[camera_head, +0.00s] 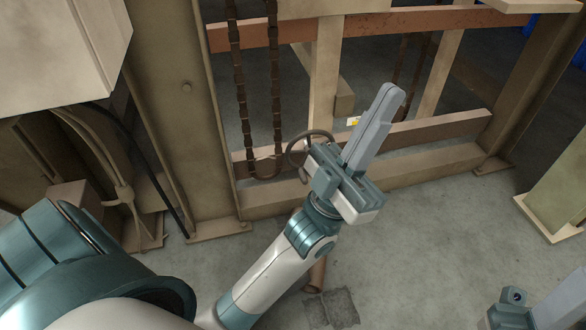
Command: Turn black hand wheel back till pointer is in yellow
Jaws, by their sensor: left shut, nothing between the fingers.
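My left gripper (378,125) is shut and empty, its long grey fingers pointing up and to the right in the middle of the view. A dark round rim (290,148), which looks like the black hand wheel, shows behind and left of the gripper body. The gripper hides much of it, and I cannot tell whether they touch. A small white plate with a yellow patch (353,121) shows just left of the fingers. No pointer can be made out.
Rusty chains (240,90) hang left of the wheel. A brown steel post (180,120) stands at the left, with cables beside it. Beams (430,130) cross behind the gripper. Another post (562,190) stands at the right. The concrete floor (430,240) is mostly clear in front.

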